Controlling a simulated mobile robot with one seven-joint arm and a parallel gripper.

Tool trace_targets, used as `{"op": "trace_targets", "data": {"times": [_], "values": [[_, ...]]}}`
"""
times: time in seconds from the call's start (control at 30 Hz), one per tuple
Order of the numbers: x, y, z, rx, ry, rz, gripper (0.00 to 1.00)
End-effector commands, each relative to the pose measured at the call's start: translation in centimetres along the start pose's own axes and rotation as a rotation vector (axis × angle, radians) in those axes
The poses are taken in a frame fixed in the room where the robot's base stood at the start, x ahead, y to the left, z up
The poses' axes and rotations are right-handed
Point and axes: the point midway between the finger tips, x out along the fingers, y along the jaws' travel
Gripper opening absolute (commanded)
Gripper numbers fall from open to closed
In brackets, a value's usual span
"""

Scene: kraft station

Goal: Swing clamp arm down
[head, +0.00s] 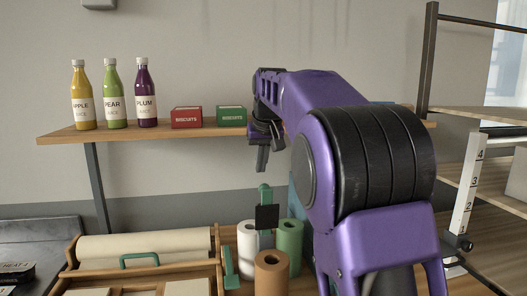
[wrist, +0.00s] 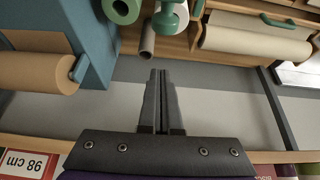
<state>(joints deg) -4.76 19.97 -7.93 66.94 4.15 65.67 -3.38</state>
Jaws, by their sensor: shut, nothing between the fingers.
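My gripper (head: 262,158) hangs in front of the wall shelf, above the workbench, with its fingers together and nothing between them. In the wrist view the closed fingers (wrist: 160,75) point toward the rolls on the bench. A green upright piece (head: 264,191) with a dark square plate (head: 267,217) stands below my gripper, apart from it. It may be the clamp arm; I cannot tell for sure. A green bar (head: 230,268) stands at the right end of a wooden holder (head: 216,262). The holder carries a long paper roll (head: 145,246) and a green handle (head: 139,257).
White (head: 247,242), green (head: 290,240) and brown (head: 270,274) rolls stand close together below my gripper. A blue stand with a brown roll (wrist: 40,72) is beside the fingers in the wrist view. The shelf (head: 160,130) holds bottles and two boxes.

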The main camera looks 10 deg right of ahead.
Motion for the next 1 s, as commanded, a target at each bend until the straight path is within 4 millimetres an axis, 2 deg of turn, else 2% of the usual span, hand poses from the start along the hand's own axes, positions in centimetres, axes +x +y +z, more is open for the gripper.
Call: {"op": "trace_targets", "data": {"times": [0.1,0.3,0.5,1.0], "values": [[2.8,0.0,0.1,0.0,-0.005,0.0,0.0],[1.6,-0.1,2.4,0.0,0.001,-0.001,0.0],[1.2,-0.1,3.6,0.0,0.001,0.0,0.0],[1.2,0.0,3.8,0.001,0.004,0.0,0.0]]}}
